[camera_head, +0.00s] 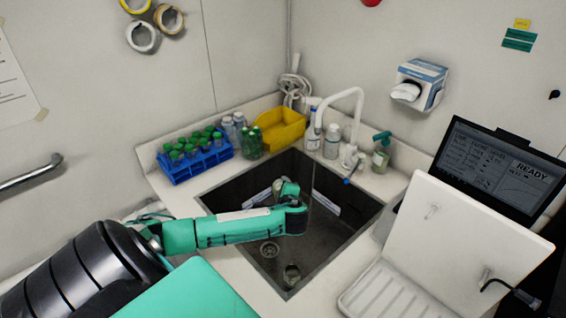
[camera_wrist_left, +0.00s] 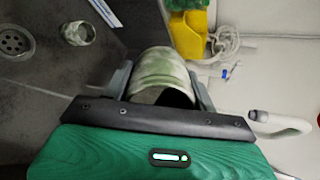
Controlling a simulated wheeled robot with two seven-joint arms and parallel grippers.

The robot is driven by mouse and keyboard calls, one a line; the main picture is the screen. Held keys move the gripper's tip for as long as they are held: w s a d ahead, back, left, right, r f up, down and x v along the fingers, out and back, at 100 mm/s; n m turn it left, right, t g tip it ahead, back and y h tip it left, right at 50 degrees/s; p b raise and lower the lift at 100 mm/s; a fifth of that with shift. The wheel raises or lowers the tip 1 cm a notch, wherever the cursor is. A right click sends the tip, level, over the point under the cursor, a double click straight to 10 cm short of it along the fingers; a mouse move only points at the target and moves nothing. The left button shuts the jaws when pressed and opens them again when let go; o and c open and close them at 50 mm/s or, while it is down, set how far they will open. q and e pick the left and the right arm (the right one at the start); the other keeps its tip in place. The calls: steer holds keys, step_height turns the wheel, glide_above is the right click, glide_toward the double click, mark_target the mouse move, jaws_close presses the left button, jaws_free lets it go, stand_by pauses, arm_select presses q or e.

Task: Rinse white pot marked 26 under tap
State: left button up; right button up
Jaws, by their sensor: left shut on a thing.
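My left gripper (camera_wrist_left: 158,78) is shut on a pale, green-stained pot (camera_wrist_left: 163,72), with a finger on each side. The pot lies on its side in this view and its dark mouth faces the palm. No number is readable on it. In the head view my left arm reaches over the dark sink (camera_head: 345,236), and the pot is not clearly seen there. The white gooseneck tap (camera_head: 357,105) stands behind the sink, its spout over the back corner. I cannot tell whether water runs. My right gripper is not in view.
A small stained jar (camera_head: 291,275) stands in the sink near the drain (camera_head: 269,249). Behind are a blue rack (camera_head: 196,164) of green-capped tubes, a yellow bin (camera_head: 280,132) and bottles (camera_head: 332,141). A white panel (camera_head: 455,235) and screen (camera_head: 498,168) stand right.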

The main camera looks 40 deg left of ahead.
arm_select(q)
steer(key=shift+y+b, duration=0.3)
steer(key=shift+b, duration=0.15)
steer(key=shift+d+r+t+y+b, duration=0.1)
steer(key=shift+r+t+y+b, duration=0.1)
steer(key=shift+t+y+b, duration=0.25)
steer(key=shift+r, duration=0.2)
steer(key=shift+s+f+t+y+b, duration=0.1)
steer(key=shift+t+y+b, duration=0.15)
steer(key=shift+b, duration=0.25)
steer(key=shift+d+t+y+b, duration=0.1)
steer(key=shift+t+y+b, duration=0.2)
steer(key=shift+b, duration=0.2)
steer(key=shift+r, duration=0.35)
steer(key=shift+r, duration=0.1)
